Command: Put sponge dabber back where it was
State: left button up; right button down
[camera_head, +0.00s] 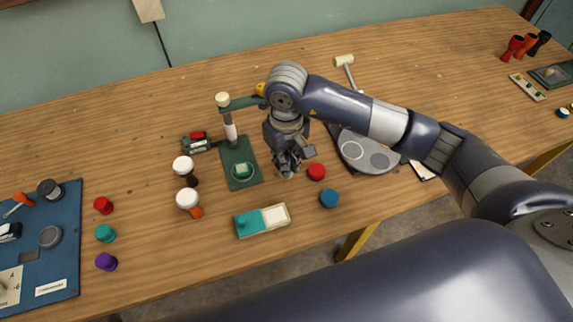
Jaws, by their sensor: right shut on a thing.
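My right gripper (288,168) points down over the middle of the table, just right of the green press base. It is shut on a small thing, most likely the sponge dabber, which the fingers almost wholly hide. A tray (275,216) with a teal half and a white half lies below it in the picture, near the front edge. A small teal knob (242,222) stands on its teal half. My left gripper is not in view.
A red lid (316,171) and a blue lid (329,198) lie close right of the gripper. A grey plate with discs (365,153) lies under my right arm.

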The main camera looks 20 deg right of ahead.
notch_tip(320, 180, down, 3)
jog(key=shift+s+r+p, duration=0.1)
jog(key=shift+r+p, duration=0.1)
jog(key=shift+p, duration=0.15)
jog(key=shift+f, duration=0.1)
jog(key=shift+f, duration=0.1)
jog(key=c, duration=1.6)
grip_release()
jog(key=shift+c, duration=0.2)
